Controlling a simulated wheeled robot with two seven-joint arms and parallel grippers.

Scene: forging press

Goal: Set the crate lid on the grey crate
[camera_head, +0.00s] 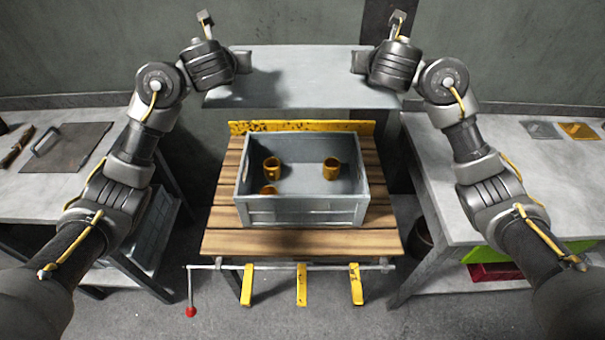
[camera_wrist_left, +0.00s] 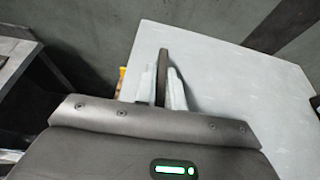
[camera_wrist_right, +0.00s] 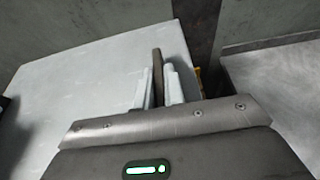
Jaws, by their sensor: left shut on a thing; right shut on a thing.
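The grey crate (camera_head: 300,212) stands open on a slatted wooden table, with several orange-brown mugs (camera_head: 332,168) inside. A broad, pale grey flat panel (camera_head: 305,88), apparently the crate lid, lies level behind and above the crate. I cannot tell whether it rests on a support. My left gripper (camera_head: 247,62) is over its left part and my right gripper (camera_head: 356,62) over its right part. In the left wrist view the fingers (camera_wrist_left: 163,88) are shut on a thin dark bar, apparently a handle. The right wrist view shows the right fingers (camera_wrist_right: 160,88) on a similar bar.
The wooden table (camera_head: 300,243) has a yellow back rail (camera_head: 300,127) and a front bar with a red knob (camera_head: 191,311). A left bench (camera_head: 40,195) holds a dark plate with a handle. A right bench (camera_head: 440,190) stands opposite. The crate's top is uncovered.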

